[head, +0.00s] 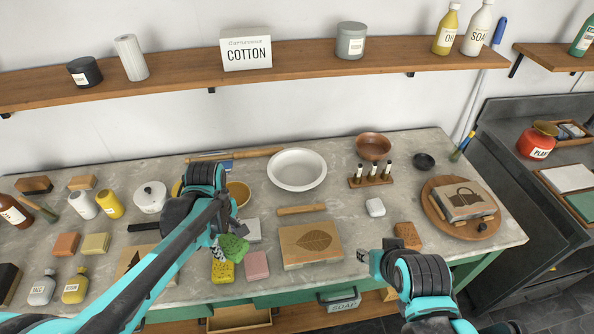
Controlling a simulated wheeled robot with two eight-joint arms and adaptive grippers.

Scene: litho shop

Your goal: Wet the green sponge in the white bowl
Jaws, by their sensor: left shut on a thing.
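The green sponge (234,249) is at the fingertips of my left gripper (218,248), which is shut on it. It is over the front part of the counter, just above a yellow sponge (222,272); whether they touch I cannot tell. My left arm hides part of the gripper. The white bowl (297,186) stands upright on the counter, farther back and to the right of the green sponge. My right gripper (364,257) is low near the counter's front edge, apart from the bowl; its jaw state is unclear.
A pink block (256,265) and a leaf-carved wood block (311,245) lie near the green sponge. A wooden roller (301,210) lies in front of the bowl. A brown bowl (373,146) and a small bottle rack (371,182) stand to its right.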

